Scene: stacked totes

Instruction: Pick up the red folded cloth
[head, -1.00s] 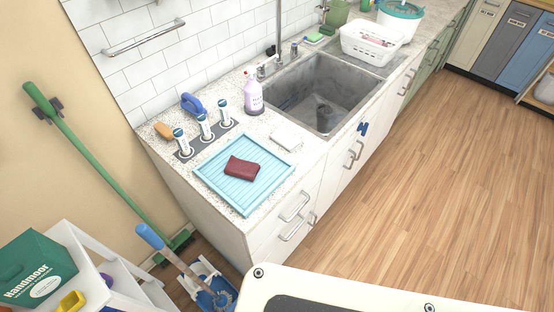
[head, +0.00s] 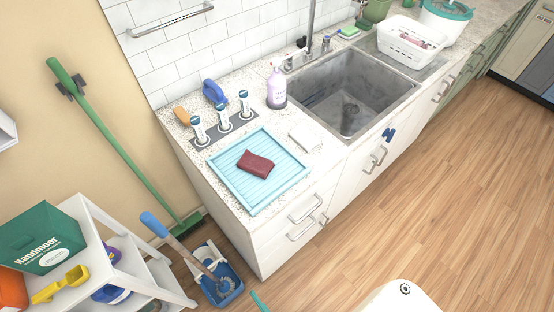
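The red folded cloth (head: 256,164) is a small dark red block. It lies flat on a light blue ribbed tray (head: 283,188) on the speckled counter, left of the sink. Nothing covers it. My gripper is not in the head view, so its state is not shown.
The counter also holds a soap bottle (head: 277,88), a white folded cloth (head: 305,141), several upright blue-and-white brushes and a blue brush (head: 214,92). The sink (head: 351,95) lies to the right. A white shelf (head: 103,241) and blue dustpan (head: 229,289) stand at lower left. Wood floor at right is clear.

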